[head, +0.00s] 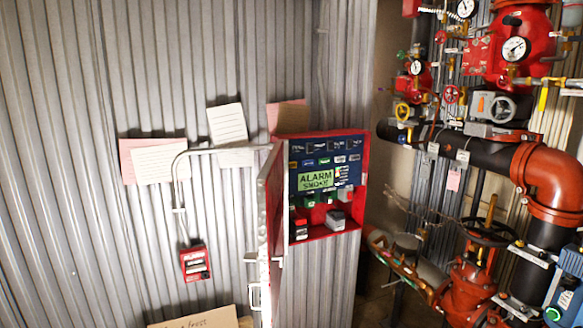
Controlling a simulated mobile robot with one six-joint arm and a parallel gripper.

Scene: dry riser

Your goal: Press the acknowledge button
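A red alarm panel (364,190) hangs on the corrugated wall with its door (272,225) swung open to the left. Its blue face (295,182) carries rows of small labelled buttons and modules above and around a green display (316,180) reading "ALARM SMOKE". The labels are too small to read, so I cannot tell which one is the acknowledge button. Below the face, several small green, grey and red parts sit in the lower part of the box. My gripper is not in view.
A red pull station (195,263) with a conduit is on the wall left of the door. Paper sheets (227,123) are posted above. Red valves (470,285), gauges (515,48) and thick pipes (550,180) crowd the right side. Cardboard (205,319) shows at the bottom.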

